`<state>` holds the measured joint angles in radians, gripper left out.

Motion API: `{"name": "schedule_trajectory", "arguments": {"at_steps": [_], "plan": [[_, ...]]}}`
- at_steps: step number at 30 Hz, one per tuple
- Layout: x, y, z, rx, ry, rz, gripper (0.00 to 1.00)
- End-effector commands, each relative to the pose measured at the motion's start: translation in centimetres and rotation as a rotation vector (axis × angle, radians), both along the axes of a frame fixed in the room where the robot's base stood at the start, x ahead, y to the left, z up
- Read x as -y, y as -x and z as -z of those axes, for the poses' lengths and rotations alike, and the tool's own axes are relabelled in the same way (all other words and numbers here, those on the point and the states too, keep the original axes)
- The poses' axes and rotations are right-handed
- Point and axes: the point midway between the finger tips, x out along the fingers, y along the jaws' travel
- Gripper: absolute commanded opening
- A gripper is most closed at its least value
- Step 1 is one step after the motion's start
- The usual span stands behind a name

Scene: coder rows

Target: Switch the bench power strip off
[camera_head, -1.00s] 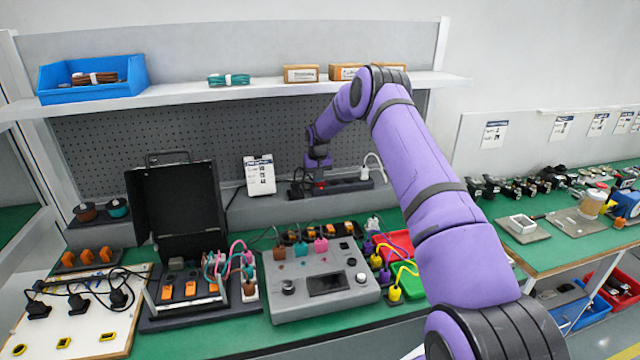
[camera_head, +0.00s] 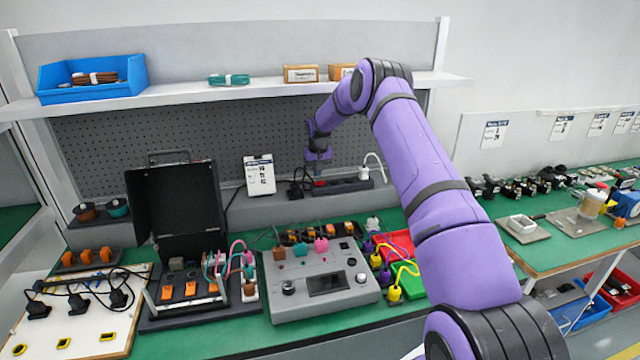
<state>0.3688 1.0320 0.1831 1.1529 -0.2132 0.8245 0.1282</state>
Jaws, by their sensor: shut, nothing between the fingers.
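The power strip (camera_head: 345,185) is a dark bar on the raised grey ledge at the back of the bench. A black plug (camera_head: 297,188) sits at its left end and a white plug (camera_head: 364,173) with a white cable at its right end. My gripper (camera_head: 318,172) is shut and empty, pointing down just above that red spot. I cannot tell from this distance whether the fingertips touch it, or which way the switch is set.
A white printed card (camera_head: 259,175) stands left of the strip. An open black case (camera_head: 175,210) and a grey test box (camera_head: 322,283) stand in front on the green bench. Pegboard closes the back.

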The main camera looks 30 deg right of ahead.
Motion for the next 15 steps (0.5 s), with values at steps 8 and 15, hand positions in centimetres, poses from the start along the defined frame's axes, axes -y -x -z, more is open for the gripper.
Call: {"name": "schedule_trajectory", "arguments": {"at_steps": [8, 15], "plan": [[0.0, 0.0, -2.0, 0.002, 0.001, 0.000, 0.00], [0.0, 0.0, -3.6, 0.002, 0.002, -0.001, 0.00]]}}
